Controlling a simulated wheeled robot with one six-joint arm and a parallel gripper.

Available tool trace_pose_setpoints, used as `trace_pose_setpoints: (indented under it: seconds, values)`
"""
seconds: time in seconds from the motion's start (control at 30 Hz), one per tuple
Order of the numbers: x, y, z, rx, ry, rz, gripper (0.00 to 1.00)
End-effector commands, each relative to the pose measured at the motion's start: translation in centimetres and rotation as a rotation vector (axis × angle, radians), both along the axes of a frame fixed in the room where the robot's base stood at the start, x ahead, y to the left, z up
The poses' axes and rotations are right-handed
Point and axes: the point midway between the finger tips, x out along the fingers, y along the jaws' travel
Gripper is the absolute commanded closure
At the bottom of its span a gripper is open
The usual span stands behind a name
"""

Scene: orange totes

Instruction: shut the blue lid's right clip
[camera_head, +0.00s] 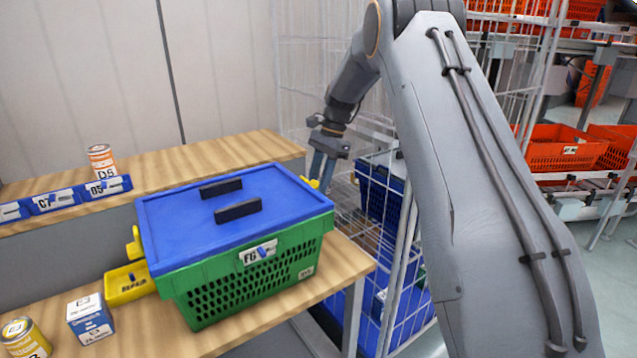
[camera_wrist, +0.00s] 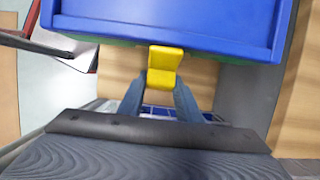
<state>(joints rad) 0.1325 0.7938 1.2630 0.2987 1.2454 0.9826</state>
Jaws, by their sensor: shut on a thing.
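The blue lid (camera_head: 229,206) lies on the green crate (camera_head: 247,281), which stands on a wooden bench. The lid also fills the top of the wrist view (camera_wrist: 170,22). The yellow right clip (camera_wrist: 163,66) sits at the lid's right edge, and only a small part of it shows in the head view (camera_head: 312,182). My gripper (camera_head: 322,171) is at that edge. In the wrist view its two fingers (camera_wrist: 160,88) are shut on the clip. The yellow left clip (camera_head: 135,243) sticks up at the lid's left side.
A yellow bin (camera_head: 128,284), a blue-and-white box (camera_head: 90,318) and a yellow can (camera_head: 25,338) stand left of the crate. A wire cage (camera_head: 372,262) with blue crates stands close on the right.

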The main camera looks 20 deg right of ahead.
Motion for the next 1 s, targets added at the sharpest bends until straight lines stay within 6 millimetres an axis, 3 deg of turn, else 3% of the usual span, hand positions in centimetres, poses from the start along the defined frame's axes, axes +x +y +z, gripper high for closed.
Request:
trace_pose_setpoints:
  seconds: [0.4, 0.43, 0.53, 0.87, 1.0]
  values:
    - [0.0, 0.0, -0.1, 0.005, 0.003, -0.001, 0.91]
    - [0.0, 0.0, -0.1, 0.005, 0.003, -0.001, 0.66]
    - [0.0, 0.0, -0.1, 0.004, 0.003, 0.0, 0.5]
    - [0.0, 0.0, 0.2, 0.005, 0.002, 0.0, 0.5]
    - [0.1, 0.0, 1.5, 0.004, 0.0, 0.001, 0.5]
